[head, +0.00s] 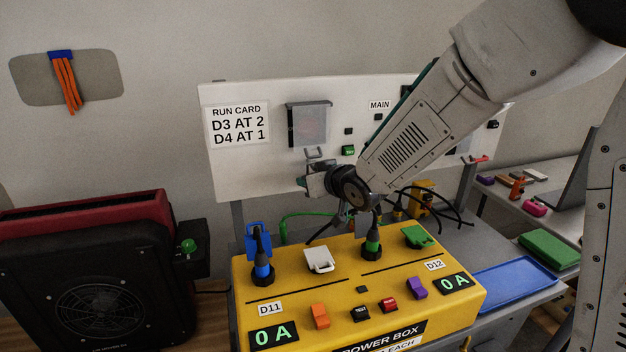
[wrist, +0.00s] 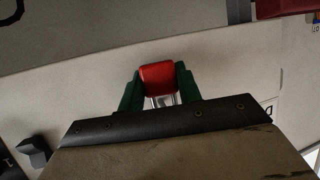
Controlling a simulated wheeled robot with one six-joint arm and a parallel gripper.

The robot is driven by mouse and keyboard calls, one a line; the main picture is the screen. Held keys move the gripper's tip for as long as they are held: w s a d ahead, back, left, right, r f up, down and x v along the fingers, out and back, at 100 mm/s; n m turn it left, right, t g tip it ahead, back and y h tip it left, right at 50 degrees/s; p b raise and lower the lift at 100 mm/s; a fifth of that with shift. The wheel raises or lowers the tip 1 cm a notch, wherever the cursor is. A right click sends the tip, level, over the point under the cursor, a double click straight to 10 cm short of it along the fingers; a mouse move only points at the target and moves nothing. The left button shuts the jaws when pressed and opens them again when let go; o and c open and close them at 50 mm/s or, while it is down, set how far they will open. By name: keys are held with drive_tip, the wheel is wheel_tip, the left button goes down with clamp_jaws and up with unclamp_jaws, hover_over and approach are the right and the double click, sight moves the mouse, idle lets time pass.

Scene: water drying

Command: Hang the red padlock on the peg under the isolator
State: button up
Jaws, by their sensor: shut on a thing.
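The red padlock (wrist: 158,77) is between the two green fingers of my gripper (wrist: 158,90) in the wrist view. Its red body faces away from the wrist and its silver shackle lies toward it. My gripper is shut on the padlock. In the head view my gripper (head: 308,182) is in front of the lower part of the white board, and the padlock cannot be made out there. The isolator and its peg cannot be identified for certain; my arm covers much of the board around the MAIN label (head: 380,105).
A yellow power box (head: 340,290) with upright plugs stands below my gripper. The white board (head: 250,165) carries a run card (head: 238,124) and a grey-framed box (head: 308,122). A black fan unit (head: 90,270) is at left; a blue tray (head: 515,283) is at right.

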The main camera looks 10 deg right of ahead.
idle(0.3)
drive_tip(key=o, duration=1.1)
